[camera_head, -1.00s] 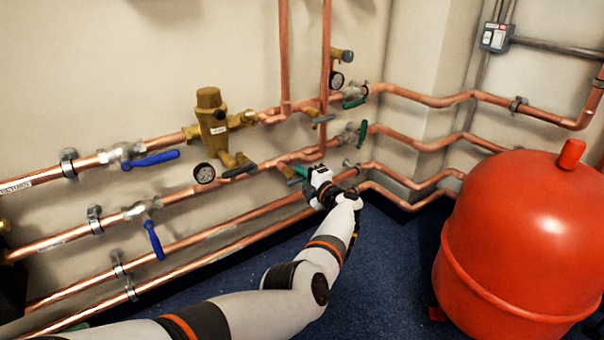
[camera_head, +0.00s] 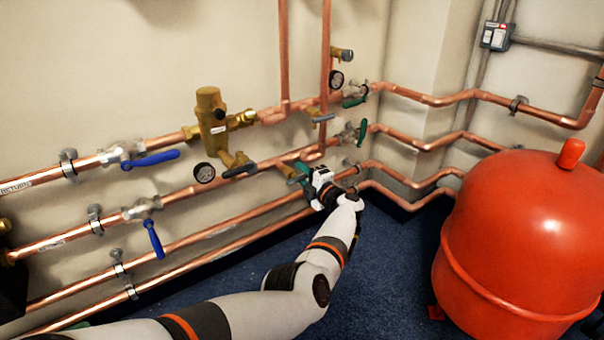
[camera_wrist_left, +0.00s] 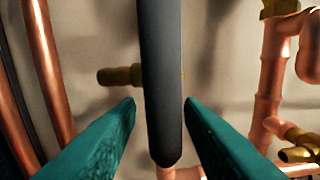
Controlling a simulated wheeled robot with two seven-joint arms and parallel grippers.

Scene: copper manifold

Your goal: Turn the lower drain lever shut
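The lower drain lever is a long dark grey bar (camera_wrist_left: 161,75) in the left wrist view, running from the top edge to a rounded end near the bottom. A brass stub (camera_wrist_left: 120,76) shows behind it. My left gripper (camera_wrist_left: 160,103) has two teal fingers, open, one on each side of the bar. A narrow gap shows on the left; the right fingertip is very close to the bar. Whether the tips reach past the bar is unclear. In the head view my left gripper (camera_head: 298,174) is at the brass drain valve, hiding most of the lever. My right gripper is out of view.
Copper pipes (camera_head: 240,227) run along the wall around the gripper. A pressure gauge (camera_head: 204,173), a brass valve body (camera_head: 211,120) and blue lever handles (camera_head: 151,159) are to the left. A large red tank (camera_head: 520,240) stands at the right. Blue floor (camera_head: 390,265) lies between.

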